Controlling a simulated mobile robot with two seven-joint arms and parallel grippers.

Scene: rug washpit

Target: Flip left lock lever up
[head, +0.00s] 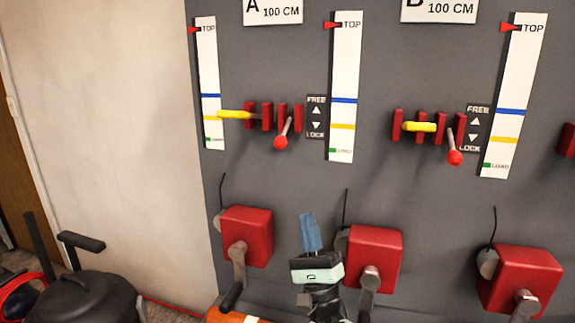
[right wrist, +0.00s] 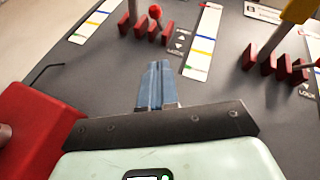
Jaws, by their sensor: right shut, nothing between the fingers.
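The left lock lever (head: 281,142), a grey rod with a red ball knob, hangs down from red slotted plates under panel A, its knob beside the LOCK end of a FREE/LOCK label (head: 315,117). Its red knob (right wrist: 155,11) also shows at the top of the right wrist view. A second red-knobbed lever (head: 455,157) hangs down under panel B. My right gripper (head: 310,222), with blue fingers, is shut and empty. In the head view it appears below and slightly right of the left lever, apart from it. My left gripper is not in view.
Yellow-handled levers (head: 235,114) (head: 418,127) stick out beside the red-knobbed ones. Red boxes with grey cranks (head: 246,232) (head: 375,252) (head: 525,275) line the lower wall. White scales (head: 343,90) flank the levers. A dark rounded object (head: 80,297) stands at lower left.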

